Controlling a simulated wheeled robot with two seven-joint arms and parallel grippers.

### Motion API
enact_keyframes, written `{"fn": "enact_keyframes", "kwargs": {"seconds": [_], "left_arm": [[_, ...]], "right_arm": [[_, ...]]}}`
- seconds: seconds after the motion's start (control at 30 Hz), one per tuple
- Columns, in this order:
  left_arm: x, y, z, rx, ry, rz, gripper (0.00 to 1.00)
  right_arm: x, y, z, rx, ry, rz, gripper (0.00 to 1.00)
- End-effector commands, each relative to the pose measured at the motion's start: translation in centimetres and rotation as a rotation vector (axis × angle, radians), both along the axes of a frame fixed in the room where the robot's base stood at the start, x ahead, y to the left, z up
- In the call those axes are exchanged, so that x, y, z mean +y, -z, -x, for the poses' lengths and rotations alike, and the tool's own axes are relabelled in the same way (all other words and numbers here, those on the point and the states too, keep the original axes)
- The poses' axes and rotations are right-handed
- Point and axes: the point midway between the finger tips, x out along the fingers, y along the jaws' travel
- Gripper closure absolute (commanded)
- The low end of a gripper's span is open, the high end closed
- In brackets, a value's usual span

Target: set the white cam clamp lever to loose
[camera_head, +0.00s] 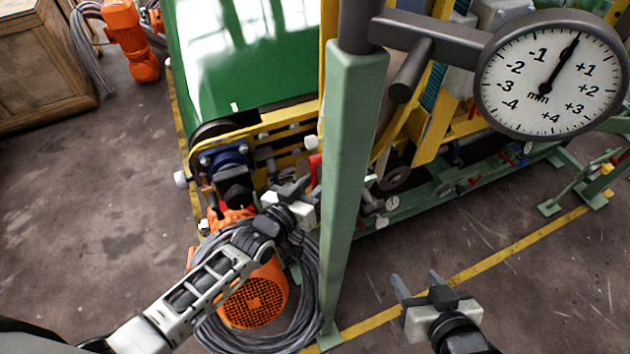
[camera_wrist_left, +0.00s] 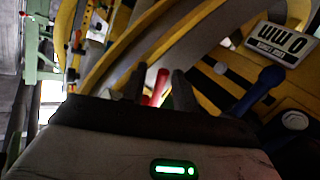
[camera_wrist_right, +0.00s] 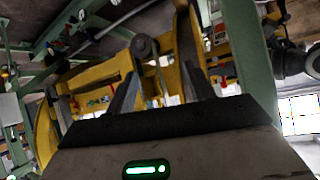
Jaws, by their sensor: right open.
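I cannot pick out the white cam clamp lever with certainty. A small white knob (camera_head: 311,142) shows on the yellow-framed machine, just above a red part (camera_head: 316,166). My left gripper (camera_head: 298,184) is beside the machine's lower end, close to the red part. In the left wrist view its fingers (camera_wrist_left: 160,90) stand apart with a red handle (camera_wrist_left: 161,80) showing between them; contact cannot be told. My right gripper (camera_head: 417,281) is open and empty over the floor, right of the green post. Its parted fingers also show in the right wrist view (camera_wrist_right: 161,90).
The green post (camera_head: 350,190) stands between my grippers. A dial gauge (camera_head: 552,75) is at upper right, its needle between 0 and +1. An orange motor (camera_head: 255,297) and grey cable coil (camera_head: 310,290) lie under my left arm. Open floor (camera_head: 90,215) is at left.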

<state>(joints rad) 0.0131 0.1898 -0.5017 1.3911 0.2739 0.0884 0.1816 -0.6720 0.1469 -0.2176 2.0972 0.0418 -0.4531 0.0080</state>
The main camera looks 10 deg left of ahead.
Motion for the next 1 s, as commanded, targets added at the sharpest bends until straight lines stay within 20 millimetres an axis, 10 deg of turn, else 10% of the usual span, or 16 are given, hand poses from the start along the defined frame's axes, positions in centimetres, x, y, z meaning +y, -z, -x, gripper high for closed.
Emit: {"fn": "enact_keyframes", "kwargs": {"seconds": [0.37, 1.0], "left_arm": [[0.4, -0.1, 0.8, 0.000, 0.000, -0.001, 0.72], [6.1, -2.3, 12.7, 0.002, 0.001, -0.002, 0.72]], "right_arm": [[0.0, -0.2, 0.0, 0.000, 0.000, 0.000, 0.47], [-0.2, 0.0, 0.4, 0.017, -0.003, 0.018, 0.47]]}}
